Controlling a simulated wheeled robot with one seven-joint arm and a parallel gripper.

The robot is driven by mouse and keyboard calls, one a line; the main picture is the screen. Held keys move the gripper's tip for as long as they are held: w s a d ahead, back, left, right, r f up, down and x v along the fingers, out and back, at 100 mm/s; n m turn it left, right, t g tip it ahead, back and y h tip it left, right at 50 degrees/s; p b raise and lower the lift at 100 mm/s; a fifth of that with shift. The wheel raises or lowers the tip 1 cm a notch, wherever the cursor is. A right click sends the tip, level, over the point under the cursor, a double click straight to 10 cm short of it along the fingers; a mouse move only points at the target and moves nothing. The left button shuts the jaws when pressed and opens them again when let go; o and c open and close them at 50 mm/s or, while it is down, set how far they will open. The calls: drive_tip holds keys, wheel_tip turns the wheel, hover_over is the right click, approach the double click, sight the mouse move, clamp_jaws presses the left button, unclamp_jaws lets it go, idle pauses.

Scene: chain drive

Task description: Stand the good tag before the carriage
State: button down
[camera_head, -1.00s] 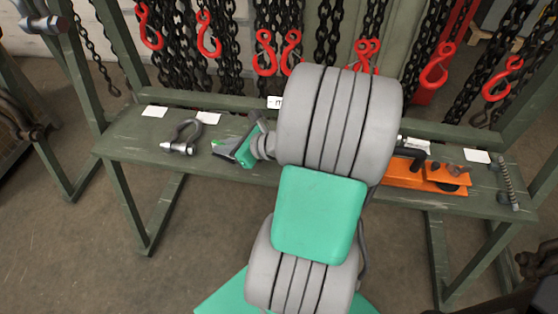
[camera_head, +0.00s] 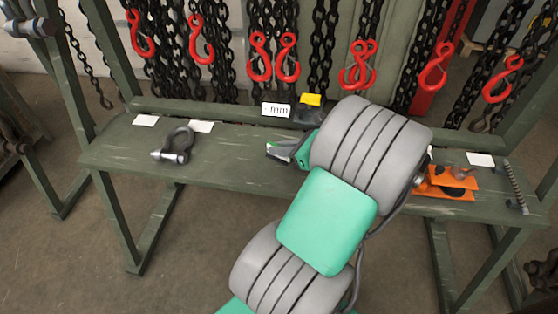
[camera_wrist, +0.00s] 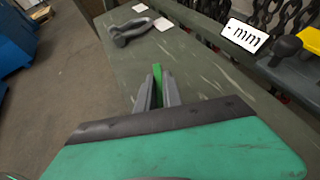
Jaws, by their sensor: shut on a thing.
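My gripper (camera_head: 279,151) is over the middle of the green workbench in the head view. In the wrist view its two grey fingers (camera_wrist: 157,92) are shut on a thin green tag (camera_wrist: 157,82), seen edge-on between them. The tag's face is not readable. An orange carriage (camera_head: 450,182) with dark round parts sits on the bench to the right, partly hidden behind my arm. The gripper and tag are well to its left.
A grey shackle (camera_head: 175,147) lies on the bench (camera_head: 110,155) at left, near white cards (camera_head: 146,120). A white "mm" card (camera_head: 276,110) and a black-and-yellow item (camera_head: 310,104) are at the back. A threaded rod (camera_head: 516,188) lies far right. Red hooks (camera_head: 286,58) hang on chains behind.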

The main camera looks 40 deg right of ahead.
drive_tip(key=f, duration=0.1)
drive_tip(key=w+d+f, duration=0.1)
drive_tip(key=w+f, duration=0.1)
drive_tip(key=shift+d+f+b, duration=0.15)
drive_tip(key=shift+d+b, duration=0.15)
drive_tip(key=shift+d, duration=0.05)
drive_tip(key=shift+f+b, duration=0.35)
drive_tip(key=shift+f, duration=1.05)
drive_tip(key=shift+f, duration=0.1)
drive_tip(key=c, duration=1.5)
unclamp_jaws()
